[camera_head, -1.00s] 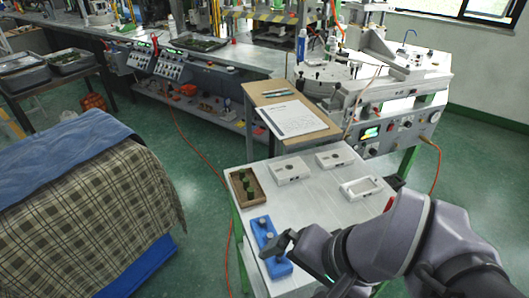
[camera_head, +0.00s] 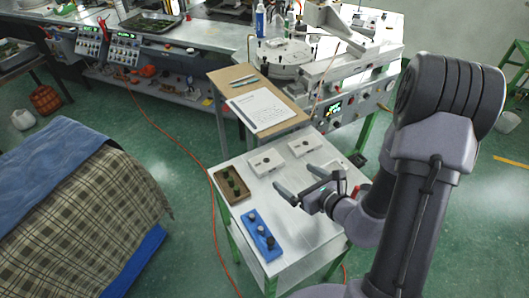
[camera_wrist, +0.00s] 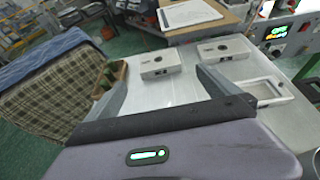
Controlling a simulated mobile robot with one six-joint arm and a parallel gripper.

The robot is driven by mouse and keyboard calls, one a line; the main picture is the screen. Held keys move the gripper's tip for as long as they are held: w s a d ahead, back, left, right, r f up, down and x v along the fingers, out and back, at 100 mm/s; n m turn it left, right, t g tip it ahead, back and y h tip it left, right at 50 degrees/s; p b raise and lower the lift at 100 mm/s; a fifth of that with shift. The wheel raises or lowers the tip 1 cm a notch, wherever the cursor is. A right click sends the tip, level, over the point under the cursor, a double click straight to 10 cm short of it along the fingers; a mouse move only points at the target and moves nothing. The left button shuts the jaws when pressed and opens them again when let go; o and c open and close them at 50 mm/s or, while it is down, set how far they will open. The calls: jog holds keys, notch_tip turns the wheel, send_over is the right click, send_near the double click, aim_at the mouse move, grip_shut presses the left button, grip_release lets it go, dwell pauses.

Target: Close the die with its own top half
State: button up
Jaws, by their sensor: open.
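Two white die blocks lie apart on the white table (camera_head: 296,226). The left block (camera_head: 265,162) and the right block (camera_head: 304,144) each have a round dark opening on top. In the wrist view, the left block (camera_wrist: 160,64) shows between and beyond the fingertips, and the right block (camera_wrist: 222,49) is beyond the right finger. I cannot tell which is the top half, or whether either block is a whole die. My gripper (camera_head: 296,180) is open and empty above the table, in front of the blocks; it also shows in the wrist view (camera_wrist: 162,76).
A brown tray (camera_head: 217,191) with green pieces stands at the table's left edge. A blue holder (camera_head: 256,238) with dark knobs lies at the front left. A white hollow tray (camera_wrist: 262,91) is at the right. The table's front middle is clear.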

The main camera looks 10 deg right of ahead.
jog(key=b, duration=0.4)
send_near(268, 161)
jog(key=x, duration=0.5)
jog(key=shift+a+r, duration=0.1)
jog(key=shift+r, duration=0.1)
jog(key=b+x, duration=0.1)
jog(key=x, duration=0.4)
jog(key=shift+f+b, duration=0.4)
jog(key=shift+w+a, duration=0.15)
jog(key=shift+w, duration=0.1)
jog(key=c, duration=1.4)
